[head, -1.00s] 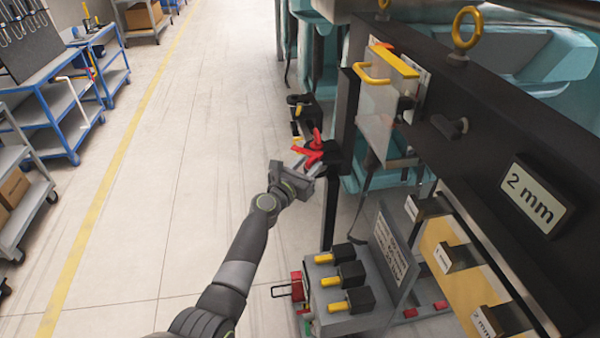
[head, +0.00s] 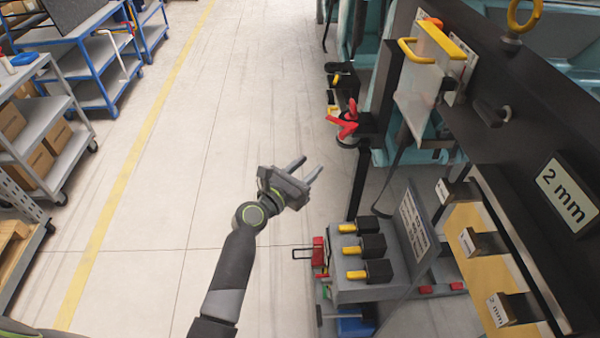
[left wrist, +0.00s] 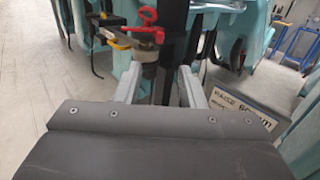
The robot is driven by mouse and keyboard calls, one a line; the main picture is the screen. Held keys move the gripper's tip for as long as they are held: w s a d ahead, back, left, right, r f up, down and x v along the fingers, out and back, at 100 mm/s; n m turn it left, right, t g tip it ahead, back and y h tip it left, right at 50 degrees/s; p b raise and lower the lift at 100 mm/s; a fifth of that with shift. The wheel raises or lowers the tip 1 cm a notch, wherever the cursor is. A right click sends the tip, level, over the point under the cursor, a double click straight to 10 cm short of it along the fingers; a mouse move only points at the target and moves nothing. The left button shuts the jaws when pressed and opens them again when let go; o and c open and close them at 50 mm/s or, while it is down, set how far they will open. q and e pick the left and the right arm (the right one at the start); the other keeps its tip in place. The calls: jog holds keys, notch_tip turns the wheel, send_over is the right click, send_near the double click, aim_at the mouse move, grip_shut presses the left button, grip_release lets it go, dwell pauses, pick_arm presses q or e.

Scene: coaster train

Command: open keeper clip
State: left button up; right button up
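A red forked clip or lever (head: 347,124) sits on a small dark bracket by the black post; I take it to be the keeper clip. It also shows in the left wrist view (left wrist: 146,16), above a round metal fitting and beyond my fingers. I cannot tell whether it is open. My left gripper (head: 309,166) is open and empty, in front of the clip and to its lower left in the head view, apart from it. Its two fingers (left wrist: 160,68) stand spread in the left wrist view. My right gripper is not in view.
A grey block with several yellow-tipped black handles (head: 365,270) stands below right. A clear guard with a yellow handle (head: 418,88) hangs on the dark beam (head: 482,75). A yellow-handled part (left wrist: 116,43) is left of the clip.

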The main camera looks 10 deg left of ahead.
pick_arm(q)
jog(key=shift+v, duration=1.2)
jog(key=s+a+f+m+g+y+b, duration=0.25)
jog(key=s+f+m, duration=0.2)
jog(key=f, duration=0.85)
jog(key=s+a+f+m+g+y+b, duration=0.15)
jog(key=s+a+f+m, duration=0.35)
jog(key=f, duration=0.9)
jog(key=s+a+f+m+g+y+b, duration=0.15)
jog(key=s+a+f+m+g, duration=0.35)
jog(key=f, duration=0.8)
jog(key=s+a+f+m+g+y+b, duration=0.1)
jog(key=s+f+m, duration=0.4)
jog(key=s, duration=0.7)
jog(key=s+a+f+m+g+y+b, duration=0.1)
jog(key=s+a+f+m, duration=0.3)
jog(key=s+f, duration=0.4)
jog(key=s+a+f+m+g+y+b, duration=0.1)
jog(key=s+f+m, duration=0.5)
jog(key=s, duration=1)
jog(key=a+f+g+y, duration=0.1)
jog(key=a+g, duration=0.1)
jog(key=shift+s+g, duration=0.25)
jog(key=shift+g, duration=0.05)
